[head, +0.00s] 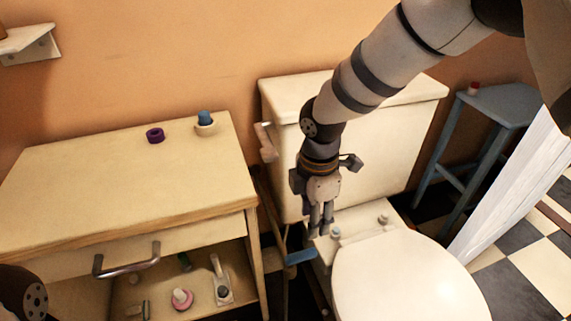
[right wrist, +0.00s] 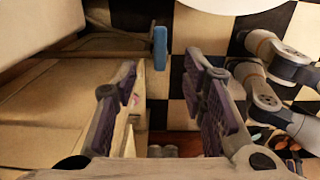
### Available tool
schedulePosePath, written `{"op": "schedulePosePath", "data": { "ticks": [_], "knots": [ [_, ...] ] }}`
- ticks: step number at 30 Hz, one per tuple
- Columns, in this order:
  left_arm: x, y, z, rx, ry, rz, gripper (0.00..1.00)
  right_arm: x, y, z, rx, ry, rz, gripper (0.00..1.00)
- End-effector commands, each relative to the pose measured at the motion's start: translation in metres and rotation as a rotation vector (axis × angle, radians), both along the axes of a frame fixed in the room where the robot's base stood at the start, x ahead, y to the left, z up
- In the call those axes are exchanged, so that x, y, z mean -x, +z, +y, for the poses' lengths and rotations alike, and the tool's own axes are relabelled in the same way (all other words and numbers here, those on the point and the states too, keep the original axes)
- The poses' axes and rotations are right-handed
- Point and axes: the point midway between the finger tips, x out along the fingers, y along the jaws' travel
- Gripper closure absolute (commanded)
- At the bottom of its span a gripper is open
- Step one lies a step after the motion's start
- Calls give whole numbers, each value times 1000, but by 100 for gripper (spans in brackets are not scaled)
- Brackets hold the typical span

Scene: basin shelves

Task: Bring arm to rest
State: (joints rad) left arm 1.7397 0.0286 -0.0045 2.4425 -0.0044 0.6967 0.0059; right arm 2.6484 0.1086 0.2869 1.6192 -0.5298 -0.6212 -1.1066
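My right arm comes down from the top right in the head view. My right gripper (head: 320,228) points down in front of the toilet tank (head: 380,150), between the cabinet and the toilet seat. In the right wrist view its two fingers (right wrist: 165,85) are spread apart with nothing between them, so it is open and empty. A dark joint of my left arm shows at the lower left of the head view. My left gripper is not in view.
A wooden cabinet (head: 100,190) at left bears a purple ring (head: 155,135) and a blue-topped item (head: 205,120). Small items lie on its open shelf. A blue-ended bar (head: 300,257) is close to the right gripper. A blue-grey stool (head: 500,103) stands at right.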

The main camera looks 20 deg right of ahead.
Motion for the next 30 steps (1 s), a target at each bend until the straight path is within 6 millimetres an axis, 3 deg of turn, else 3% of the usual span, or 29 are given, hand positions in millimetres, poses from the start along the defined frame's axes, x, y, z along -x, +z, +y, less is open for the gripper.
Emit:
{"op": "schedulePosePath", "data": {
  "ticks": [2, 5, 7, 10, 12, 15, 18, 22, 30],
  "knots": [
    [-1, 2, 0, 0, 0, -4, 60, 7, -5, 1, -7, -20, 11, 62],
    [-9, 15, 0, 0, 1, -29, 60, 49, -33, 8, -52, -159, 73, 62],
    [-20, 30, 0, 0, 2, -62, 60, 104, -58, 14, -89, -361, 143, 62],
    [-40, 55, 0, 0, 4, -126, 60, 200, -78, 13, -92, -734, 233, 62],
    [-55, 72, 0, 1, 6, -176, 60, 263, -78, 4, -51, -1004, 262, 62],
    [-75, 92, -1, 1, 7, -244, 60, 337, -64, -19, 36, -1328, 245, 62],
    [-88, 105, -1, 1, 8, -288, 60, 383, -48, -39, 114, -1536, 201, 62],
    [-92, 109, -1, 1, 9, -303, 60, 409, -39, -53, 166, -1647, 166, 62],
    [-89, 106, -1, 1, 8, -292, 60, 413, -41, -54, 175, -1657, 168, 62]
  ]
}}
